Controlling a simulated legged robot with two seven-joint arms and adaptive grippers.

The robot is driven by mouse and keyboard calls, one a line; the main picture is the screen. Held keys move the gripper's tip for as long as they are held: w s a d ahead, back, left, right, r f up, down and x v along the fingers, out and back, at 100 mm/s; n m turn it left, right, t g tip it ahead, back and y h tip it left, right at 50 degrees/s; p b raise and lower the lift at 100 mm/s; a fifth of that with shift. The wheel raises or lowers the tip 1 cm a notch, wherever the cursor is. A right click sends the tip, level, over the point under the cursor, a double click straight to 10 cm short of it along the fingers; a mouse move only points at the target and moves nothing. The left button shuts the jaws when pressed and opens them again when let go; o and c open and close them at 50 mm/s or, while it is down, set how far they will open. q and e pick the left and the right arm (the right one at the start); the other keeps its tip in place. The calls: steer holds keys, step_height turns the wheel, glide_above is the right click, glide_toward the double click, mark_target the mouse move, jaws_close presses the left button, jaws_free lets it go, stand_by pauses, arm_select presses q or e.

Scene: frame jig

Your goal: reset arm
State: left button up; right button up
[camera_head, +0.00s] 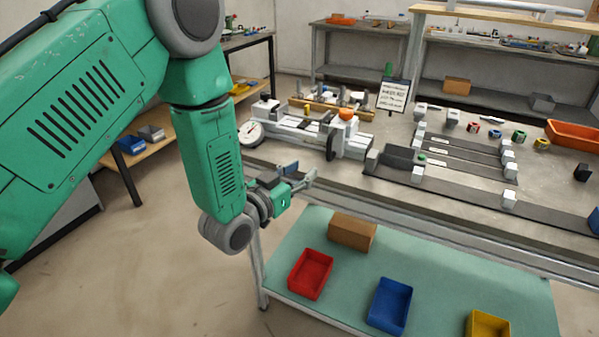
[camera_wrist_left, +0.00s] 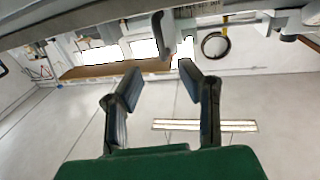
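My left arm is green and reaches in from the left in the head view. Its left gripper (camera_head: 302,177) is in front of the near edge of the workbench (camera_head: 340,186), beside the left end of the bench. In the left wrist view the two dark fingers of the left gripper (camera_wrist_left: 160,85) stand apart with nothing between them. The frame jig (camera_head: 440,160), with dark rails and small light blocks, lies on the bench to the right of the gripper, apart from it. My right gripper is in neither view.
A clamp fixture with a dial gauge (camera_head: 250,133) stands on the bench's left end. A lower green shelf (camera_head: 340,280) holds a red bin (camera_head: 310,274), a blue bin (camera_head: 389,305), a yellow bin (camera_head: 487,325) and a brown box (camera_head: 352,231). Open floor lies left.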

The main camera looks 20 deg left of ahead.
arm_select(q)
steer(key=shift+s, duration=0.35)
steer(key=s+a+f+n+g+y, duration=0.1)
steer(key=s+f+g+y, duration=0.1)
steer(key=s+f+g, duration=0.95)
steer(key=s+a+f+g, duration=0.1)
steer(key=s+f, duration=0.3)
steer(key=s, duration=0.4)
steer(key=s+a+f+g+y, duration=0.1)
steer(key=s+f+g, duration=0.1)
steer(key=s+f, duration=0.3)
steer(key=s+f+n+g+y, duration=0.1)
steer(key=s+f, duration=0.3)
steer(key=s, duration=0.7)
steer(key=shift+a+f+g, duration=0.4)
steer(key=shift+g, duration=0.35)
steer(key=shift+w, duration=0.1)
